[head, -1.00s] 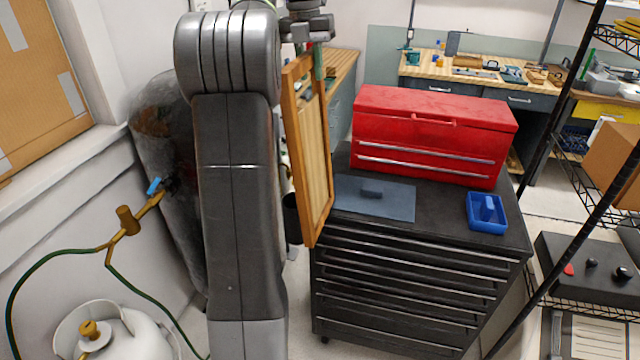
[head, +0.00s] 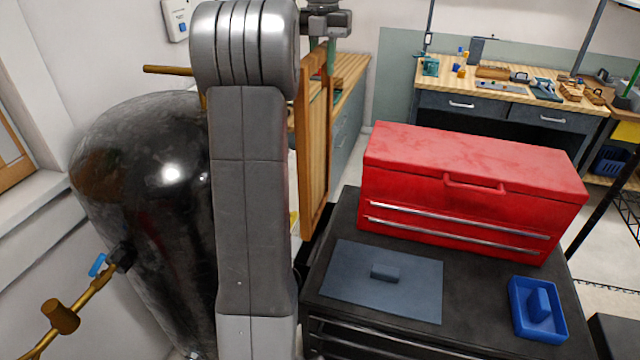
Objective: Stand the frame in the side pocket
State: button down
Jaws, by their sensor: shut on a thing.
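The wooden frame (head: 314,165) hangs upright, seen at a steep angle, just left of the black tool cabinet (head: 345,215) in the head view. My gripper (head: 324,62) is above it, shut on its top end. My own arm hides part of the frame's left side. A dark shape (head: 303,256) shows below the frame's lower end, beside the cabinet. It may be the side pocket, but my arm and the cabinet hide most of it. I cannot tell whether the frame's bottom is inside or above it.
A red toolbox (head: 470,190), a blue-grey mat (head: 350,285) with a small block and a blue tray (head: 520,325) sit on the cabinet. A dark tank (head: 140,210) stands left of my arm. A wooden workbench (head: 470,82) is at the back.

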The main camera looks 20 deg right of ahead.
notch_tip(320, 180, down, 17)
jog(key=shift+s, duration=0.15)
jog(key=shift+f, duration=0.2)
jog(key=c, duration=1.3)
grip_release()
jog(key=shift+o, duration=0.2)
notch_tip(320, 180, up, 12)
jog(key=shift+r, duration=0.1)
